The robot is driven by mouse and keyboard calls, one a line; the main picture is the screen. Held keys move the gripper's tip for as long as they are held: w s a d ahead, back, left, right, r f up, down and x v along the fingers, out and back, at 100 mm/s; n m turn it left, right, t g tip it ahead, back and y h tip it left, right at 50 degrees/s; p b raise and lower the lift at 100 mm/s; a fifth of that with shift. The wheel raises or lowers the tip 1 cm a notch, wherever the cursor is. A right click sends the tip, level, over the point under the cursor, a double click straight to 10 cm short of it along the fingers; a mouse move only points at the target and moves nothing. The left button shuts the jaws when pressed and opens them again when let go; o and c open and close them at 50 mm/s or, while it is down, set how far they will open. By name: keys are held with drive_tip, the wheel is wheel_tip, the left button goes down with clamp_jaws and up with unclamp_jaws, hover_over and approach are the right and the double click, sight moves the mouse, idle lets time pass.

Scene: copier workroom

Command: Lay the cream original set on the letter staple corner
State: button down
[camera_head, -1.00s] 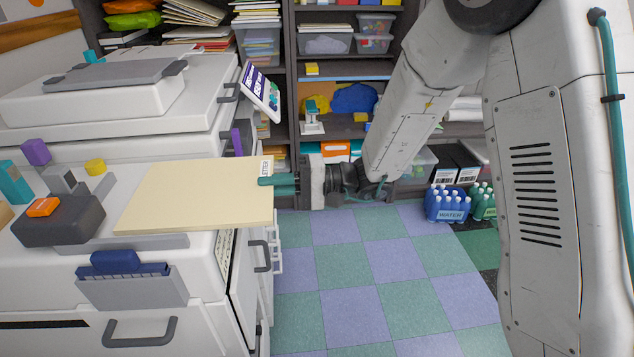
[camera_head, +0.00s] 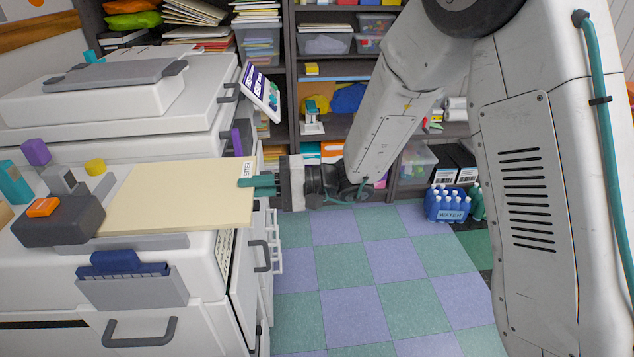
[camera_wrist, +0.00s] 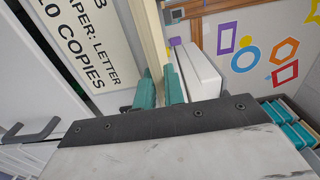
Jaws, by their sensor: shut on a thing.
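The cream original set (camera_head: 180,195) is a flat sheet stack with a small LETTER label at its right end. My gripper (camera_head: 260,184) has its teal fingers shut on that right edge. The set extends left over the front copier top (camera_head: 125,178), with its left end close to a dark grey block with an orange top (camera_head: 62,215). Whether it touches the surface is unclear. In the wrist view, the set (camera_wrist: 152,38) shows edge-on between my teal fingertips (camera_wrist: 159,86). The letter staple corner cannot be clearly made out; the set may cover it.
A purple block (camera_head: 36,152) and a yellow knob (camera_head: 95,167) stand on the copier top. A blue-and-grey holder (camera_head: 130,278) is on its front. A tilted panel (camera_head: 260,92) stands behind.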

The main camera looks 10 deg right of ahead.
sight(237, 194)
drive_tip(key=shift+s, duration=0.1)
drive_tip(key=shift+s, duration=1.25)
drive_tip(key=shift+a, duration=0.15)
drive_tip(key=shift+a, duration=1.45)
drive_tip(key=c, duration=1.4)
unclamp_jaws()
